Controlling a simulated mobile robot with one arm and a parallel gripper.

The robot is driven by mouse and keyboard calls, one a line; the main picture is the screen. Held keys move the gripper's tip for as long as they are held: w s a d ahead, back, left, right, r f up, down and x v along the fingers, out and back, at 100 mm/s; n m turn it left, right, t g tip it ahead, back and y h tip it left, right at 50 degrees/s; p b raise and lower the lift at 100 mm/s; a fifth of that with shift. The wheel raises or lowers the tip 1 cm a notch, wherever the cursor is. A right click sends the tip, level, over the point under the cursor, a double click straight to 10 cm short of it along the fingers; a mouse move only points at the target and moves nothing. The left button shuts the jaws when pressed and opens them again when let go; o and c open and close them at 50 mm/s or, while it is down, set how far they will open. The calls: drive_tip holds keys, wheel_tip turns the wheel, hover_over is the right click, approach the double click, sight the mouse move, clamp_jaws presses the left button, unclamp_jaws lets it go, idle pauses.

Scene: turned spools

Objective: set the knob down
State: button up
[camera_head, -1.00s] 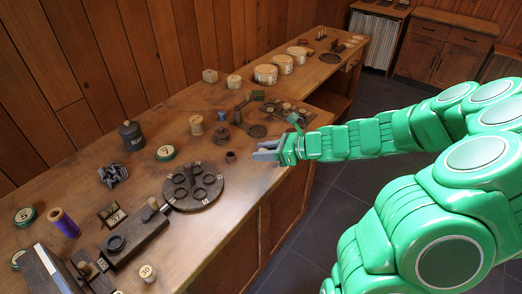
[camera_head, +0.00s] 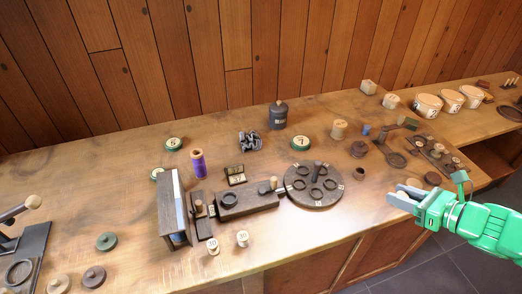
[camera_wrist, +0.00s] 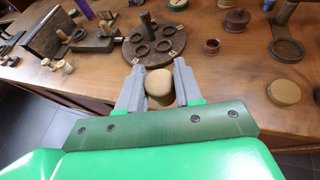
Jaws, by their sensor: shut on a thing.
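The knob (camera_wrist: 160,86) is a tan, rounded piece with a flat pale top. In the wrist view it sits between the fingertips of my gripper (camera_wrist: 158,88), which is shut on it. In the head view my gripper (camera_head: 402,196) is at the lower right, by the front edge of the bench (camera_head: 300,245). The knob is hard to make out there. The dark round plate with ring-shaped recesses (camera_head: 297,194) lies left of my gripper; it also shows beyond the fingers in the wrist view (camera_wrist: 133,55). Whether the knob touches the bench I cannot tell.
A small dark cup (camera_head: 359,174) stands between the plate and my gripper. A tan disc (camera_wrist: 284,92) lies right of my gripper in the wrist view. A board with small parts (camera_head: 436,154) is behind my gripper. Bare bench lies in front of the round plate.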

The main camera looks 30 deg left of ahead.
drive_tip(key=shift+n+g+y, duration=0.4)
drive_tip(key=shift+n+g, duration=0.3)
drive_tip(key=shift+n, duration=0.1)
drive_tip(key=w+a+r, duration=0.1)
drive_tip(key=w+a, duration=0.1)
drive_tip(key=a, duration=0.5)
drive_tip(key=w+a+r, duration=0.1)
drive_tip(key=w+a, duration=0.2)
drive_tip(key=a, duration=0.5)
drive_tip(key=w+a+r, duration=0.1)
drive_tip(key=w+a, duration=0.1)
drive_tip(key=a, duration=0.5)
drive_tip(key=shift+w+a, duration=0.35)
drive_tip(key=shift+w, duration=0.05)
drive_tip(key=s+a+f+n+g, duration=0.1)
drive_tip(key=s+a, duration=0.4)
drive_tip(key=a, duration=0.8)
drive_tip(key=s+a+f+n+g, duration=0.15)
drive_tip(key=s+a, duration=0.35)
drive_tip(key=a, duration=0.8)
hover_over(220, 151)
drive_tip(key=f, duration=0.9)
drive_tip(key=shift+d+f, duration=0.2)
drive_tip(key=shift+f, duration=0.1)
drive_tip(key=shift+a+f, duration=0.15)
drive_tip(key=shift+f, duration=1.7)
drive_tip(key=shift+a+f, duration=0.1)
